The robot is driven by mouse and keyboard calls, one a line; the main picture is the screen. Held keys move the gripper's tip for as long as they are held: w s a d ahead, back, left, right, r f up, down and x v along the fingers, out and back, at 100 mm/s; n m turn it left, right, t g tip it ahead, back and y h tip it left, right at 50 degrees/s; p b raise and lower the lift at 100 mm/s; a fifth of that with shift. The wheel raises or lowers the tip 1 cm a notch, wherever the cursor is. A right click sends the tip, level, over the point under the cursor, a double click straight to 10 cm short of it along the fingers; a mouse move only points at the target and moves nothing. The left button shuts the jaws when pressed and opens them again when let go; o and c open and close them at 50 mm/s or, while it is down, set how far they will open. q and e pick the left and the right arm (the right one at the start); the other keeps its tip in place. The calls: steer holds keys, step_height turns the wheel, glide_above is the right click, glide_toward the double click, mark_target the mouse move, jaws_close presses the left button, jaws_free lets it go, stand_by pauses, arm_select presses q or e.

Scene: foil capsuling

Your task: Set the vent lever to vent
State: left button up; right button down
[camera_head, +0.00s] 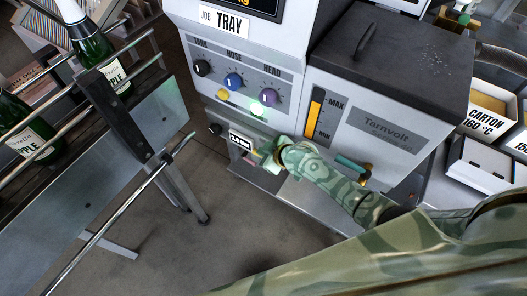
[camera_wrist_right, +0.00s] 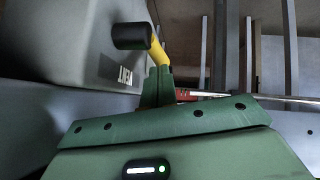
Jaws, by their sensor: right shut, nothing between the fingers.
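In the right wrist view, a lever (camera_wrist_right: 158,53) with a yellow stem and a thick black cylindrical end stands at the side of a grey housing. A dark-lettered label (camera_wrist_right: 123,76) sits on the housing below it; its text is not clear. My right gripper (camera_wrist_right: 158,85) is shut and empty, its green fingertips close to the yellow stem; I cannot tell whether they touch. In the head view, my right gripper (camera_head: 262,154) is low at the machine's front, beside a small white plate (camera_head: 241,140). The lever is not clear there. My left gripper is not in view.
The machine's panel (camera_head: 236,79) has several knobs and a lit green lamp above my gripper. A conveyor with rails and green bottles (camera_head: 88,45) stands at the left. Floor (camera_head: 245,235) shows below.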

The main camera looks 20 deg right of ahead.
steer(key=shift+w+a+g+h+p, duration=0.3)
steer(key=shift+g+h+p, duration=0.3)
steer(key=shift+g+p, duration=0.45)
steer(key=shift+w+a+f+g+h+p, duration=0.1)
steer(key=shift+w+f+g+h+p, duration=0.1)
steer(key=shift+f+g+h+p, duration=0.25)
steer(key=g, duration=0.1)
steer(key=f+g+h+b, duration=0.1)
steer(key=f+g+h, duration=0.1)
steer(key=shift+w+a+n+h+b, duration=0.2)
steer(key=shift+w+n+h+b, duration=0.05)
steer(key=shift+n+b, duration=0.15)
steer(key=shift+f+g+b, duration=0.3)
steer(key=shift+f+b, duration=0.1)
steer(key=shift+f, duration=0.25)
